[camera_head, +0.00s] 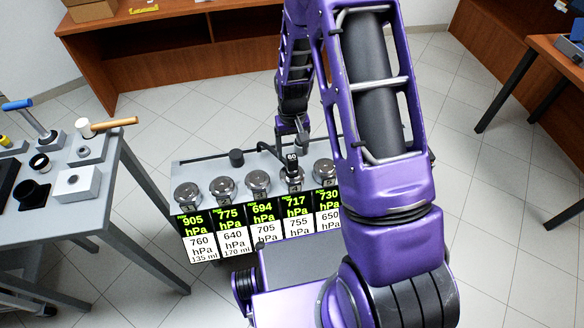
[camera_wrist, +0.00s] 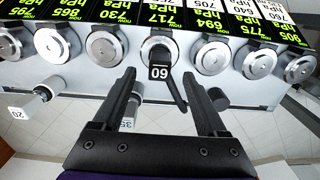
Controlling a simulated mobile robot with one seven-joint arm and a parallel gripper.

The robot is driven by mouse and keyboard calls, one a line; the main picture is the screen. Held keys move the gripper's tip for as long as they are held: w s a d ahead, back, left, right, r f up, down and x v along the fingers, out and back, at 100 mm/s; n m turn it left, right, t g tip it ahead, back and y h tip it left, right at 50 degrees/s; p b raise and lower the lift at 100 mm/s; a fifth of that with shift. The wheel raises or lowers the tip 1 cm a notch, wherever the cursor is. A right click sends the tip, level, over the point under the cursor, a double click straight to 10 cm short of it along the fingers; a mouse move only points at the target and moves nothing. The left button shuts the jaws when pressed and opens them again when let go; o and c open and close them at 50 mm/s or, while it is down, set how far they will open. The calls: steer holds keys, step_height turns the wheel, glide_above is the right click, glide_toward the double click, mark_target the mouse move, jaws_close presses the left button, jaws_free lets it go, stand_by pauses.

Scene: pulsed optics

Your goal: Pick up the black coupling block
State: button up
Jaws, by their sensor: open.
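My gripper (camera_wrist: 159,74) is open, with its two dark fingers apart in the wrist view. In the head view the gripper (camera_head: 291,132) is over the instrument panel, by the labelled piece (camera_head: 292,160). On the left table a black block with a round top (camera_head: 31,194) looks most like the coupling block, far from the gripper.
The instrument panel (camera_head: 200,158) bears several metal caps above pressure readouts, and a black cylinder (camera_head: 237,157). Tiled floor is free at right.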

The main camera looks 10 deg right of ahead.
mark_target(292, 157)
steer(key=shift+w+f, duration=0.15)
steer(key=shift+f, duration=1.2)
steer(key=shift+w+f, duration=0.1)
steer(key=shift+f, duration=1.2)
jaws_close()
